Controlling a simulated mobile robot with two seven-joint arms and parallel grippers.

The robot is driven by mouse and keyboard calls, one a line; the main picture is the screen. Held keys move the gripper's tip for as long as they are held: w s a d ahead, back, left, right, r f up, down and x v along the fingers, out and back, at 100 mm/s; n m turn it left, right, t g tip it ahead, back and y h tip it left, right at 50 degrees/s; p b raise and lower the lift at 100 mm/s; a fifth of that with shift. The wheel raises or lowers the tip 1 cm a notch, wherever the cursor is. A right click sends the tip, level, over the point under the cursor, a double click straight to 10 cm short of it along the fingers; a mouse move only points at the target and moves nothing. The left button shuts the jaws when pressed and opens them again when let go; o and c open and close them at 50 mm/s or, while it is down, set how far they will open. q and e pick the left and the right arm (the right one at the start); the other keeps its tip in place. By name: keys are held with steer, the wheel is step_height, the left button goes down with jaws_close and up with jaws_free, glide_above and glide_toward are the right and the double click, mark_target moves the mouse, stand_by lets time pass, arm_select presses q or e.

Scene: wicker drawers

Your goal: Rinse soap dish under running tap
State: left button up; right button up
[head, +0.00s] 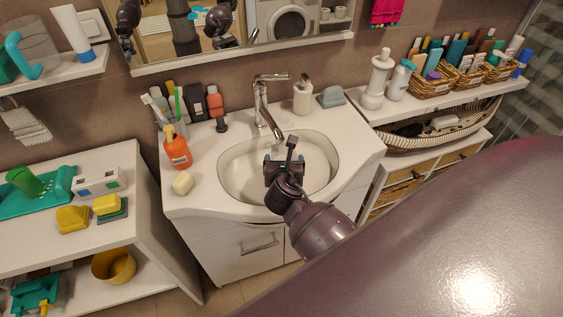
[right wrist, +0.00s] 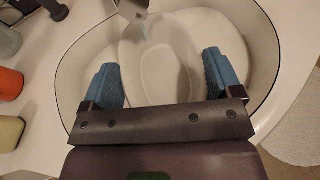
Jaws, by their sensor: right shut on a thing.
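The soap dish (right wrist: 160,62) is a pale oval, shallow dish in the right wrist view. It sits between the two blue fingertips of my right gripper (right wrist: 160,72), which is shut on it over the sink basin (head: 238,185). The tap (head: 262,105) stands behind the basin. In the right wrist view its spout (right wrist: 133,8) is above the dish's far end, with a small bluish stream under it. In the head view my right gripper (head: 285,163) is over the basin; the dish is hard to make out there. My left gripper is not in view.
Left of the basin are an orange soap bottle (head: 177,147), a pale soap bar (head: 182,183) and a toothbrush cup. A white dispenser (head: 303,96) and a grey item (head: 331,97) stand behind right. A mirror hangs above. Side shelves hold bottles and baskets.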

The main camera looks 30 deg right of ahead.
steer(key=shift+s+a+r, duration=0.15)
steer(key=shift+s+a, duration=0.75)
steer(key=shift+s, duration=0.1)
steer(key=shift+s+a+r, duration=0.1)
steer(key=shift+s+a, duration=0.75)
steer(key=shift+s, duration=0.15)
stand_by(0.5)
steer(key=s+a+r, duration=0.4)
steer(key=s+r, duration=0.1)
steer(key=r, duration=0.1)
steer(key=shift+s+a, duration=0.15)
steer(key=shift+a, duration=0.15)
stand_by(0.8)
stand_by(0.5)
